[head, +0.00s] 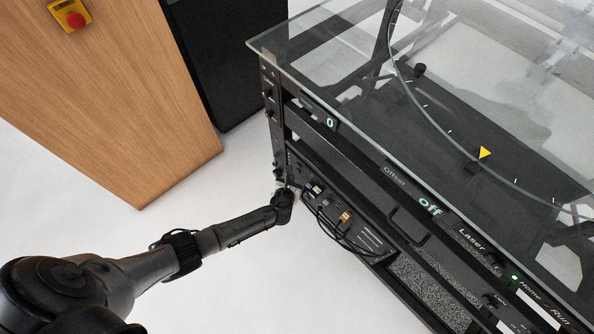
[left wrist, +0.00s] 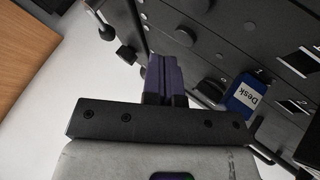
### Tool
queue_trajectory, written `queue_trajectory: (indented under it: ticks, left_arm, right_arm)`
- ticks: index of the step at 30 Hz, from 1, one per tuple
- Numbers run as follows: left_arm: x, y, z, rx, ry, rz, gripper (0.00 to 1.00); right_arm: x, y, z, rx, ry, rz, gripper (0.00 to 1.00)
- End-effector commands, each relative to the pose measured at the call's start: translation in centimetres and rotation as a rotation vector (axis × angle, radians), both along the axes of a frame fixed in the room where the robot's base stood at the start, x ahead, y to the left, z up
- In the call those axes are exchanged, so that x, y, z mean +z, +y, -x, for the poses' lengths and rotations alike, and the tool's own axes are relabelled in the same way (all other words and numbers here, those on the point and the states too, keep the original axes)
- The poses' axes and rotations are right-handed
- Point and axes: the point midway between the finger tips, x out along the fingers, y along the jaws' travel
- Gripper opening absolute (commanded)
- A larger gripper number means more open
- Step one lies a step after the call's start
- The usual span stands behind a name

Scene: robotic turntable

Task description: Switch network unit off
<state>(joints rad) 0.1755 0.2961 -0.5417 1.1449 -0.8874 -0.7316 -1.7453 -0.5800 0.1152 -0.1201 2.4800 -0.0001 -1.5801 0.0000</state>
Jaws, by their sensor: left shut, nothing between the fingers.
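A black unit with plugged connectors and dark cables (head: 372,240), which I take to be the network unit, sits low in the rack in the head view. In the left wrist view its dark panel (left wrist: 205,60) shows small round screws or knobs, white marks and a blue plug labelled "Desk" (left wrist: 243,95). My left gripper (head: 290,187) reaches the left end of this unit. In the left wrist view its purple fingers (left wrist: 164,62) are shut together and empty, close in front of the panel. Contact cannot be told. No power switch can be made out clearly. My right gripper is out of view.
A glass-topped table (head: 330,52) overhangs the rack at right, with "0" and "off" displays (head: 430,205) on its front edge. A wooden cabinet (head: 120,90) with a red button (head: 76,19) stands left. White floor (head: 240,270) is clear.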

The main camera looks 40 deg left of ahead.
Motion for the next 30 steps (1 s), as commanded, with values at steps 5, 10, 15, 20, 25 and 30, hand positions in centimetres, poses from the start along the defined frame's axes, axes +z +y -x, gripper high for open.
queue_trajectory:
  ticks: [5,10,15,20,25,30]
  left_arm:
    - [0.2,0.2,0.6,-0.001,0.001,-0.002,0.0]
    - [0.2,0.5,2.2,0.0,0.002,-0.003,0.0]
    - [0.2,0.9,3.8,0.0,0.002,-0.003,0.0]
    - [0.2,1.1,5.1,-0.001,0.001,-0.002,0.0]
    - [0.0,1.3,5.8,0.0,0.0,-0.001,0.0]
    - [0.0,1.3,5.9,0.0,0.0,0.0,0.0]
  right_arm:
    - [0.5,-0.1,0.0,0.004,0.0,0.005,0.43]
    - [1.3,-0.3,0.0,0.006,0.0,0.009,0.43]
    - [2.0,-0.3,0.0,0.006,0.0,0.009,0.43]
    - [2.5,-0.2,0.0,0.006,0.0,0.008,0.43]
    - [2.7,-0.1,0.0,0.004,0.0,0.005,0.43]
    - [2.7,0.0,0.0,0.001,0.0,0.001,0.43]
